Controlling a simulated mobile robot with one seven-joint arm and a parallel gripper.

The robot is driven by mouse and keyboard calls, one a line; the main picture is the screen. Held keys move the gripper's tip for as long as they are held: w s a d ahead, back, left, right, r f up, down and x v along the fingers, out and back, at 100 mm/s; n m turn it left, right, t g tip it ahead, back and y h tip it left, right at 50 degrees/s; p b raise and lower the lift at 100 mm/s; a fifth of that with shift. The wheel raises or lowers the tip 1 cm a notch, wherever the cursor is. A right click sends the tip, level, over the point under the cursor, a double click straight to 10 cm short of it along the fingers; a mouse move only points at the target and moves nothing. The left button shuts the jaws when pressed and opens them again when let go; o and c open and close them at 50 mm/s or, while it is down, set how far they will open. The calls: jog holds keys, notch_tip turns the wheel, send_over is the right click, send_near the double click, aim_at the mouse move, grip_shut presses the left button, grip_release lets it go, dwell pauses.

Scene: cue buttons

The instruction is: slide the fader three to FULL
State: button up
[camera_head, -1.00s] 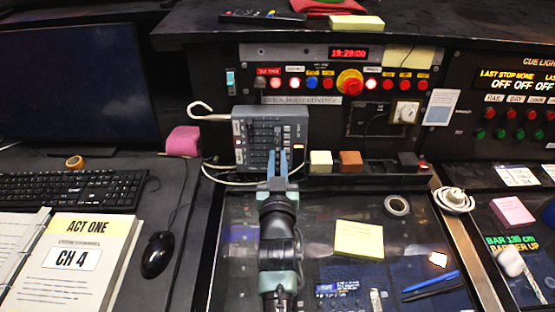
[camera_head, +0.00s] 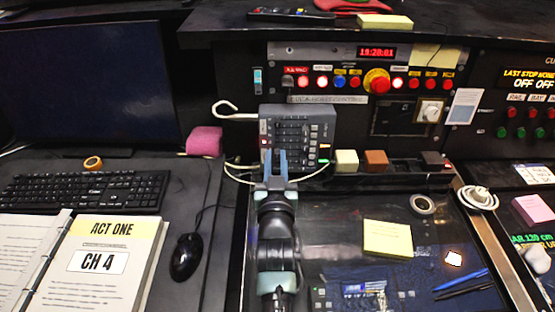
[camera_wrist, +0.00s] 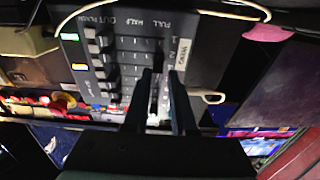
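The fader box (camera_head: 312,128) is a grey panel with rows of dark sliders, standing upright at the back of the desk. In the wrist view the fader box (camera_wrist: 125,55) appears turned, with OUT, HALF and FULL printed along its top edge and numbers beside the sliders. My gripper (camera_head: 275,156) is in front of the box's lower left part. In the wrist view my gripper (camera_wrist: 162,75) has its two dark fingers apart, over the box's face on the FULL side. I see no slider clearly gripped. The fingers hide part of the sliders, and I cannot tell which is fader three.
A white hook (camera_head: 226,108) sticks out left of the box, and a pale cable loops below it. White (camera_head: 346,161) and brown (camera_head: 376,160) blocks stand to its right. Lit buttons and a red knob (camera_head: 377,82) are above. A glass desk top with a yellow note (camera_head: 387,238) lies in front.

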jog(key=o, duration=0.3)
jog(key=shift+a, duration=0.2)
jog(key=shift+d, duration=0.15)
jog(key=s, duration=1.3)
